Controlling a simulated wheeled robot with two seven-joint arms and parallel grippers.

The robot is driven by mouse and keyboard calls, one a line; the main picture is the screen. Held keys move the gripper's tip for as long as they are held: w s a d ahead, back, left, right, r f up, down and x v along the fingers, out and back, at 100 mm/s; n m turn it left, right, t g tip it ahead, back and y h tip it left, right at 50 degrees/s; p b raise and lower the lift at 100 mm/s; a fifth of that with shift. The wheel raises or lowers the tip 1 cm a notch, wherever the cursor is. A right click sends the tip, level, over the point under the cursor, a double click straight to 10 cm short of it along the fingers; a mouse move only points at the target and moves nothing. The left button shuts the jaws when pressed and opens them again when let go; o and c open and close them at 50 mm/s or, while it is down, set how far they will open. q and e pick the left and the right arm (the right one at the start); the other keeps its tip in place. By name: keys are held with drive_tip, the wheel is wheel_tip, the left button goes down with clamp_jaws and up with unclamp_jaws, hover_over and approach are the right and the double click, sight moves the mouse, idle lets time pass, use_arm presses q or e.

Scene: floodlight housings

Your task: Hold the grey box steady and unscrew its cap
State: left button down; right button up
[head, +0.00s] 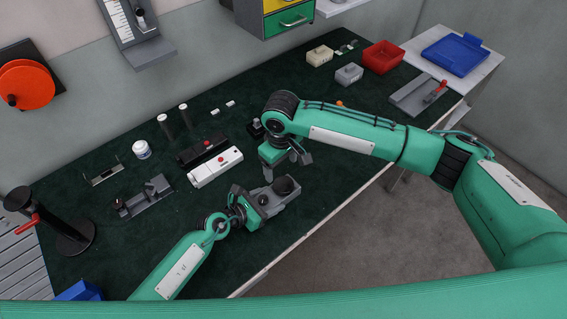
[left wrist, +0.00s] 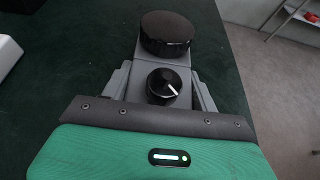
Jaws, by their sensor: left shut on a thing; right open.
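The grey box (head: 268,205) sits on the dark green bench top near its front edge. Its black cap (head: 287,186) is on the far right end of its top, and a smaller black knob (head: 263,199) sits nearer my left gripper. In the left wrist view the cap (left wrist: 166,33) is at the far end and the knob (left wrist: 164,86), with a white mark, is closer. My left gripper (head: 250,207) is shut on the grey box from its left end. My right gripper (head: 286,165) is open and empty, just behind and above the box, apart from the cap.
A grey fixture (head: 146,197) stands further left. A red bin (head: 383,57), small housings and a grey tray (head: 418,94) are at the back right. Bench around the box's front left is clear.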

sight(283, 184)
drive_tip(key=m, duration=0.9)
drive_tip(key=shift+d, duration=0.1)
drive_tip(key=m, duration=0.4)
drive_tip(key=shift+d+m, duration=0.1)
drive_tip(key=shift+m, duration=0.3)
drive_tip(key=m, duration=0.5)
drive_tip(key=shift+d+f, duration=0.1)
drive_tip(key=shift+f, duration=0.35)
wheel_tip(283, 184, down, 7)
drive_tip(key=shift+f, duration=0.15)
